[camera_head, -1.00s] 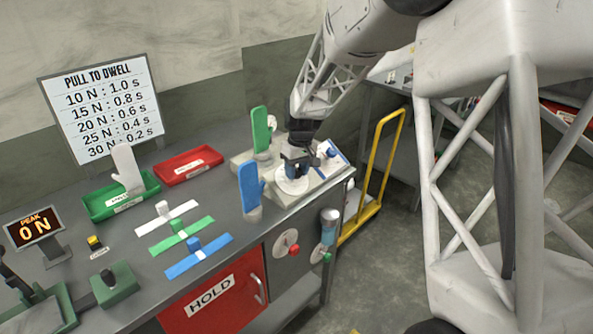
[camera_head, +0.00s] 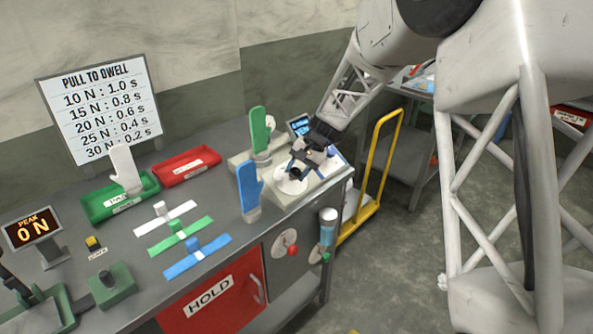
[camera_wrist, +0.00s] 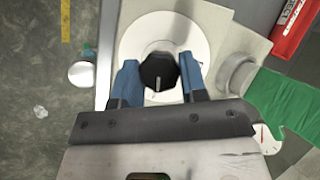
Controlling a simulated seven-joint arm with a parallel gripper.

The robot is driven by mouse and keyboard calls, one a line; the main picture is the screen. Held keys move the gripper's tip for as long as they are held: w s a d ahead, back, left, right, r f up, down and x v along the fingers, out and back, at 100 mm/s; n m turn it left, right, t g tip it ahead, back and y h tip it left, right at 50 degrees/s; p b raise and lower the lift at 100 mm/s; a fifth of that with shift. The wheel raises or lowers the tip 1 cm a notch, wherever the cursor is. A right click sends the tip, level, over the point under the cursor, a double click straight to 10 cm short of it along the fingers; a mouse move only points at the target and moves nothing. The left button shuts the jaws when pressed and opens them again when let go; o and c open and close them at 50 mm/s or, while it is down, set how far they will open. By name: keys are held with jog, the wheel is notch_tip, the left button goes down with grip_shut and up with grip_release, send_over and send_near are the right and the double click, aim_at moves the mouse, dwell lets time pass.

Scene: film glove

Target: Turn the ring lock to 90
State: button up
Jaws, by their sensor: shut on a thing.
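The ring lock shows as a black faceted knob (camera_wrist: 158,70) with a pale index line, in the middle of a round white dial (camera_wrist: 133,45) in the wrist view. In the head view the white dial (camera_head: 290,186) sits on the pale fixture at the right end of the bench. My gripper (camera_wrist: 158,78) has its two blue fingers on opposite sides of the knob and is shut on it. In the head view my gripper (camera_head: 299,167) leans in from the upper right. The dial's markings are too small to read.
A blue glove (camera_head: 249,187) on a stand is just left of the dial, and a green glove (camera_head: 259,130) stands behind it. A small screen (camera_head: 299,125) is behind my gripper. A yellow cart rail (camera_head: 378,150) stands right of the bench. Red (camera_head: 187,166) and green trays (camera_head: 101,205) lie left.

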jog(key=shift+m+y, duration=0.6)
jog(key=shift+m, duration=0.5)
jog(key=o, duration=0.9)
jog(key=shift+d+r, duration=0.1)
jog(key=v, duration=0.7)
jog(key=shift+s+d+r, duration=0.1)
jog(key=shift+d+r, duration=0.1)
jog(key=shift+r, duration=0.05)
